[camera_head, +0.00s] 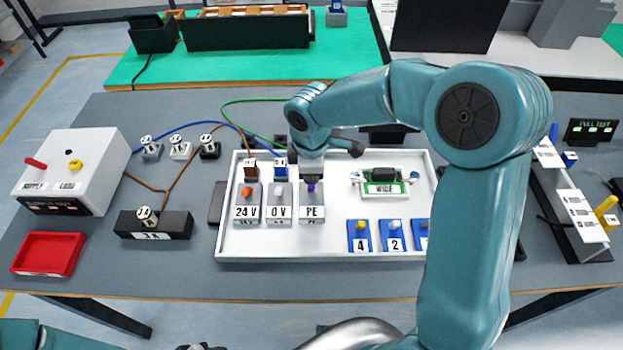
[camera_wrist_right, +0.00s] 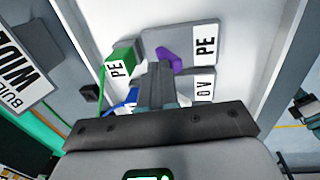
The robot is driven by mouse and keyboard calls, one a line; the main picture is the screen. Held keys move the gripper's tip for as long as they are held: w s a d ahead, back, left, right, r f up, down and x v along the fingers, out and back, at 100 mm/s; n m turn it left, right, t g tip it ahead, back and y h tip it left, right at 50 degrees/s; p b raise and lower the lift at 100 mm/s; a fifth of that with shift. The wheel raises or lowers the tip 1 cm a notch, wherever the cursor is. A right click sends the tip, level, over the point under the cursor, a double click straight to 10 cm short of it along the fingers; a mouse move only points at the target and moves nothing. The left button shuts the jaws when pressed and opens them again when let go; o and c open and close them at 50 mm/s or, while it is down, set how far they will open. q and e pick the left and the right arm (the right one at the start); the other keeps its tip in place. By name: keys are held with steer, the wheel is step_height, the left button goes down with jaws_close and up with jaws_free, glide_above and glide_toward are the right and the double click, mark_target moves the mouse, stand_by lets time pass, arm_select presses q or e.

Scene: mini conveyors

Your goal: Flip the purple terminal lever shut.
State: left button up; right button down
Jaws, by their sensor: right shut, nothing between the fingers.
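The purple lever (camera_head: 311,188) is on the grey terminal block marked PE (camera_head: 313,213), on the white tray. In the right wrist view the purple lever (camera_wrist_right: 167,57) sticks out from the PE block (camera_wrist_right: 200,42) and lies just beyond my fingertips. I cannot tell whether they touch. My right gripper (camera_head: 311,178) is shut and empty, pointing down right above the lever and partly hiding it. Its shut fingers show in the wrist view (camera_wrist_right: 158,72). The green PE plug (camera_wrist_right: 118,66) is beside the block. My left gripper is not in view.
Blocks marked 24 V (camera_head: 247,212) and 0 V (camera_head: 280,213), with orange and white levers, stand left of the PE block. A green WIDE board (camera_head: 384,188) and blue numbered blocks (camera_head: 359,240) share the white tray (camera_head: 290,254). A red tray (camera_head: 48,255) lies far left.

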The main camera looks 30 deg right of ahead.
steer(key=shift+s+a+f+t+b, duration=0.2)
steer(key=shift+a+f+t+b, duration=0.1)
steer(key=shift+f+b, duration=0.3)
steer(key=shift+w+d+r+p, duration=0.1)
steer(key=shift+d+r+p, duration=0.05)
steer(key=shift+r+p, duration=0.45)
steer(key=shift+w+d+f, duration=0.1)
steer(key=shift+f, duration=0.05)
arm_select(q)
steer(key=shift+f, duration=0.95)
arm_select(e)
steer(key=shift+s+a+r, duration=0.3)
steer(key=shift+s+a, duration=0.1)
steer(key=shift+s, duration=0.3)
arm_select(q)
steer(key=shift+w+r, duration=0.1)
